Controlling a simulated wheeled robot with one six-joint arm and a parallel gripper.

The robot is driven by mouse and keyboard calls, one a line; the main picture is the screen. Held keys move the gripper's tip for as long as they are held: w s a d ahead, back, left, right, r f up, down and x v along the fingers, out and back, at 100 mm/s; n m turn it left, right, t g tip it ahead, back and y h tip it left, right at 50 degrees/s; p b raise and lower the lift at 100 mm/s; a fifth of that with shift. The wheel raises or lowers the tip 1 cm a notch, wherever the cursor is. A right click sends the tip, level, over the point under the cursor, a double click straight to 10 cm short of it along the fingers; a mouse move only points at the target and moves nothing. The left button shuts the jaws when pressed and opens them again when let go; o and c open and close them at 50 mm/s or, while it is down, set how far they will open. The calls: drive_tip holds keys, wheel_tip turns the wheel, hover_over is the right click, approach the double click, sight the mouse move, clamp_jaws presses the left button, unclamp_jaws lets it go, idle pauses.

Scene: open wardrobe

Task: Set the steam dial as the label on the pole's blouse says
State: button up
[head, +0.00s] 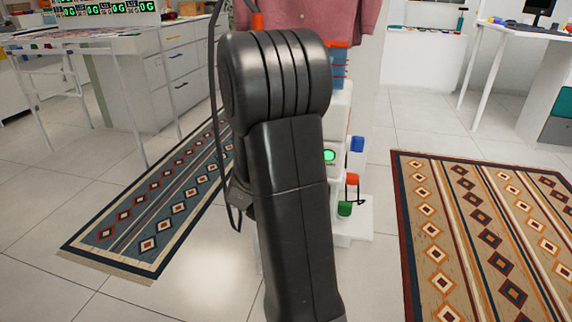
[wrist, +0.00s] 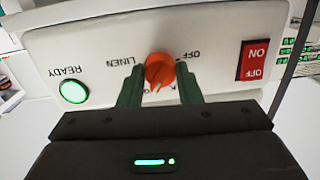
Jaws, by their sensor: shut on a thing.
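The steam dial (wrist: 160,69) is a round orange knob on a white panel (wrist: 100,52), seen upside down in the wrist view. LINEN is printed left of it and OFF right of it; lettering below is mostly covered by my fingers. A darker notch shows at the dial's lower edge, but I cannot tell its exact setting. My gripper (wrist: 159,82) has a green finger on each side of the dial and is shut on it. In the head view my arm hides the gripper and dial. A pink blouse (head: 335,14) hangs at the top; no label shows.
A lit green READY lamp (wrist: 73,92) and a red ON/OFF switch (wrist: 254,61) flank the dial. Patterned rugs (head: 480,225) lie on the tiled floor. A white table (head: 75,42) stands at the left. Open floor lies between the rugs and furniture.

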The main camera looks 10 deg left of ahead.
drive_tip(key=shift+f, duration=0.1)
drive_tip(key=o, duration=1)
drive_tip(key=s+p, duration=0.1)
drive_tip(key=s, duration=0.3)
drive_tip(key=s+p, duration=0.1)
drive_tip(key=s, duration=0.4)
drive_tip(key=s+p, duration=0.1)
drive_tip(key=s, duration=0.3)
drive_tip(key=shift+s+d+r, duration=0.2)
drive_tip(key=shift+s+r, duration=0.2)
drive_tip(key=w+b, duration=0.1)
drive_tip(key=w, duration=0.3)
drive_tip(key=w+b, duration=0.1)
drive_tip(key=w, duration=0.4)
drive_tip(key=w+b, duration=0.1)
drive_tip(key=w, duration=0.4)
drive_tip(key=shift+a+f, duration=0.2)
drive_tip(key=shift+f, duration=0.1)
drive_tip(key=shift+s, duration=0.2)
